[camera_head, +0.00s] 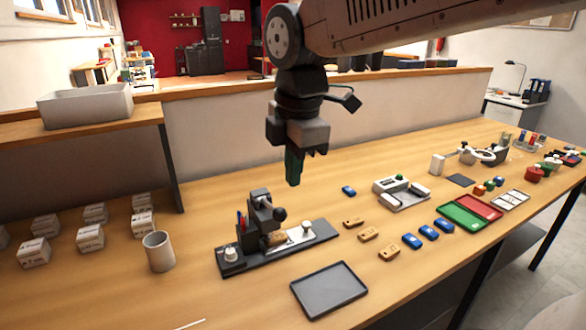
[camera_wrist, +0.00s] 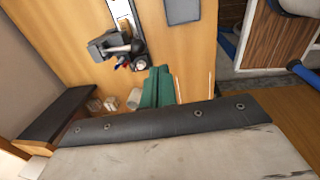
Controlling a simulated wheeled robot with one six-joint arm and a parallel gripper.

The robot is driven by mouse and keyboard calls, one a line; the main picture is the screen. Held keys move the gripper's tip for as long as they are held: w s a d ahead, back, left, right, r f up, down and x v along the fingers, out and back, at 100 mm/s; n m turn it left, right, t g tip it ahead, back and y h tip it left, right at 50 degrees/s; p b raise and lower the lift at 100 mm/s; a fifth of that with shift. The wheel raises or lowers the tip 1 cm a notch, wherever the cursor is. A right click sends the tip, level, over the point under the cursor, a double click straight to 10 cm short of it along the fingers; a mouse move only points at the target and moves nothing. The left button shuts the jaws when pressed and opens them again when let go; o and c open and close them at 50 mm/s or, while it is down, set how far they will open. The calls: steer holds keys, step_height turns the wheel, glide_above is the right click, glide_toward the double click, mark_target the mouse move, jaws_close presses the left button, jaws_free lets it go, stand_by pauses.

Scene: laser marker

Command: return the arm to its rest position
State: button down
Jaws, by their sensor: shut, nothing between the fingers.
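My arm reaches in from the top right in the head view. My gripper (camera_head: 293,172) points down and hangs in the air above the table, behind and above the laser marker (camera_head: 262,220). Its green fingers are together with nothing between them. In the wrist view the green fingers (camera_wrist: 157,88) show at the centre, and the laser marker (camera_wrist: 118,45) shows beyond them. The marker stands on a dark base plate, and a wooden piece (camera_head: 276,239) lies under its head.
A dark tray (camera_head: 328,288) lies in front. Wooden pieces (camera_head: 368,234), blue pieces (camera_head: 429,232), a green tray (camera_head: 461,216) and a red tray (camera_head: 480,207) are to the right. A grey cup (camera_head: 158,251) and several white boxes (camera_head: 90,237) stand left. A grey bin (camera_head: 86,105) sits on a shelf.

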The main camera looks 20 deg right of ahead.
stand_by(0.3)
steer(key=s+d+f+m, duration=0.3)
steer(key=s+d+m, duration=0.1)
steer(key=s+m, duration=0.4)
steer(key=s+d+f+m, duration=0.4)
steer(key=s+m, duration=0.4)
steer(key=m, duration=0.3)
